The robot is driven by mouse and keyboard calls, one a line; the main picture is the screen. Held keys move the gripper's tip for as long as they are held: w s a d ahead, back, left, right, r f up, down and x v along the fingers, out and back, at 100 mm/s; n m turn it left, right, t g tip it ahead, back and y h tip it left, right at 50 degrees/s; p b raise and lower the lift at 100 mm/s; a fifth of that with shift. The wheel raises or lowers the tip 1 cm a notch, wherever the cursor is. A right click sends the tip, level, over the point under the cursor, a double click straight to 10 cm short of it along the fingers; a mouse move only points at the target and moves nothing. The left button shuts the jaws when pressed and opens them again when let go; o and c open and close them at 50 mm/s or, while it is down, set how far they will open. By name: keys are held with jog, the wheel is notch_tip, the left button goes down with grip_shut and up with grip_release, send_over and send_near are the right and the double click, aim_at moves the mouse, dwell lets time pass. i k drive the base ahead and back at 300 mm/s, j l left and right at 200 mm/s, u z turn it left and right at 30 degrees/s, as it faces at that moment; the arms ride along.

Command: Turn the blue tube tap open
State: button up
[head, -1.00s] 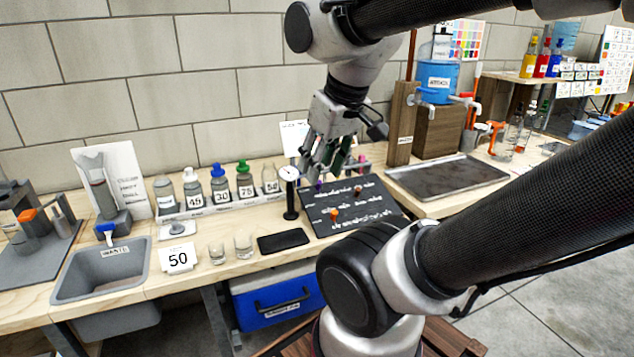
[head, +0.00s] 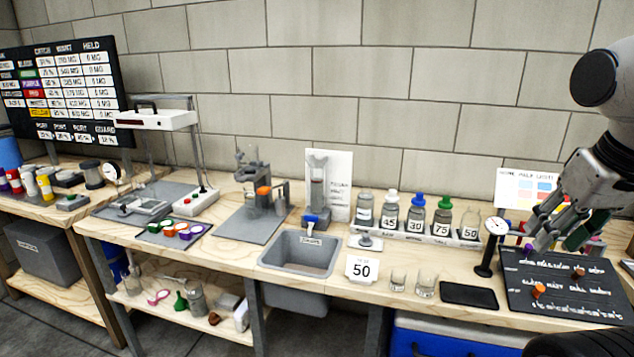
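The blue tube tap (head: 310,219) sits at the foot of an upright clear tube (head: 317,183). The tube stands in a grey holder in front of a white card, just behind the sink marked WASTE (head: 301,255). The tap is small here, and I cannot tell how its handle is turned. My gripper (head: 541,240) is at the far right, above the dark sloped board and well apart from the tap. Its fingers point down and left. A dark green shape shows beside them, and I cannot tell whether they hold anything.
A row of labelled bottles (head: 415,217) stands right of the tube. A dial gauge on a post (head: 490,246), two glass beakers (head: 412,283), a card reading 50 (head: 361,270) and a black pad (head: 468,296) lie between. A stand with glassware (head: 252,190) is to the left.

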aim_at(307, 217)
jog(key=i+j, duration=0.35)
jog(key=j, duration=0.2)
jog(key=i+j, duration=0.35)
jog(key=j, duration=0.15)
jog(key=j+u, duration=0.05)
